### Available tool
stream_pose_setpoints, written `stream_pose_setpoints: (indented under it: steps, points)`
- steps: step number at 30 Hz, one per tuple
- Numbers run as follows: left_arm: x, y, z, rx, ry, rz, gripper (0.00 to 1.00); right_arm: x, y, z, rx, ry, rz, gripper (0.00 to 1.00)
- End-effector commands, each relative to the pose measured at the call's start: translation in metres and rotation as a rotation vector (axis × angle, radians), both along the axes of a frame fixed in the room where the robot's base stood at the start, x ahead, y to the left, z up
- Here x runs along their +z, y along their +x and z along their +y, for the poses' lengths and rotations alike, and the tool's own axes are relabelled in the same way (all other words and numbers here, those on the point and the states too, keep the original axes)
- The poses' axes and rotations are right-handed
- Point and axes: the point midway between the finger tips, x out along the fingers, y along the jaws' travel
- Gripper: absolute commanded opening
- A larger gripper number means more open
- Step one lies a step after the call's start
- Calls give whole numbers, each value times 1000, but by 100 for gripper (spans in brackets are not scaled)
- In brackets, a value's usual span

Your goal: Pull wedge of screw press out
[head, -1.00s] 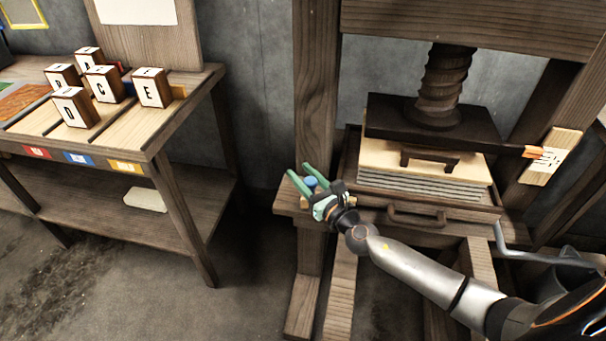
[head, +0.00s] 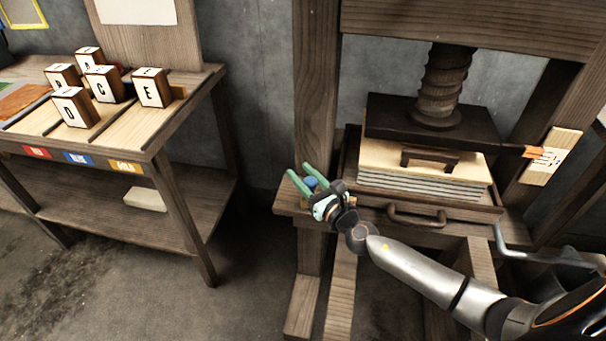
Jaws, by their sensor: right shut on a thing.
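The screw press stands at the right, with a dark screw (head: 446,80) and a dark pressing plate (head: 430,122) above a stack of pale boards (head: 425,183). A small blue-topped piece (head: 310,182), which looks like the wedge, is at the left end of the press bed. My right gripper (head: 300,171) reaches there from the lower right. Its green fingers are around the blue-topped piece and shut on it. The lower part of the piece is hidden by the gripper. My left gripper is not in view.
A drawer handle (head: 417,218) sticks out from the press front. An orange pointer (head: 521,151) meets a pale scale plate (head: 552,157) on the right post. A wooden table (head: 130,125) with several lettered blocks stands left, with free floor between.

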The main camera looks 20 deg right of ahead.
Motion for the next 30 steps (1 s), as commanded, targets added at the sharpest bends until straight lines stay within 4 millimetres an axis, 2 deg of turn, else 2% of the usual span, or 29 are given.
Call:
stream_pose_setpoints:
  steps: [5,12,15,25,26,30]
  points:
    - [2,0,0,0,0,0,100,1,4,5,-1,2,-1,0]
    - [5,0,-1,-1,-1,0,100,1,34,43,-1,4,-1,0]
    - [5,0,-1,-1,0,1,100,0,40,53,0,1,-1,0]
    - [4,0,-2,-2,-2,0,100,1,42,57,4,1,-2,0]
    - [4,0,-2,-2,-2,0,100,1,42,58,5,2,-2,44]
    - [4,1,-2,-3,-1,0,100,1,42,57,4,1,-2,60]
